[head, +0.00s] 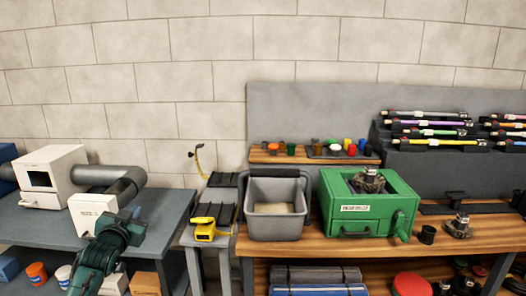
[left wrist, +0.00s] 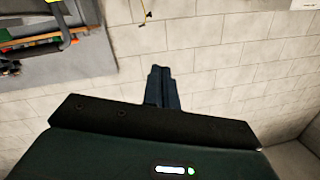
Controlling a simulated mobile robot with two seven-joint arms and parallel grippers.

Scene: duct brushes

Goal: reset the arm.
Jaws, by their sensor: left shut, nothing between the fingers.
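My left arm, dark green, reaches in from the bottom left of the head view. My left gripper (head: 133,214) is raised in front of the grey left table. In the left wrist view its two dark fingers (left wrist: 160,72) are together, with nothing between them. They point toward the pale block wall and touch nothing that I can see. My right gripper is in neither view.
The left table (head: 165,222) bears a white box machine (head: 48,172) with a grey duct (head: 118,186). A grey bin (head: 276,219), a green box (head: 346,222) and a yellow tool (head: 205,231) stand to the right. Brushes (head: 432,132) lie on a dark rack.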

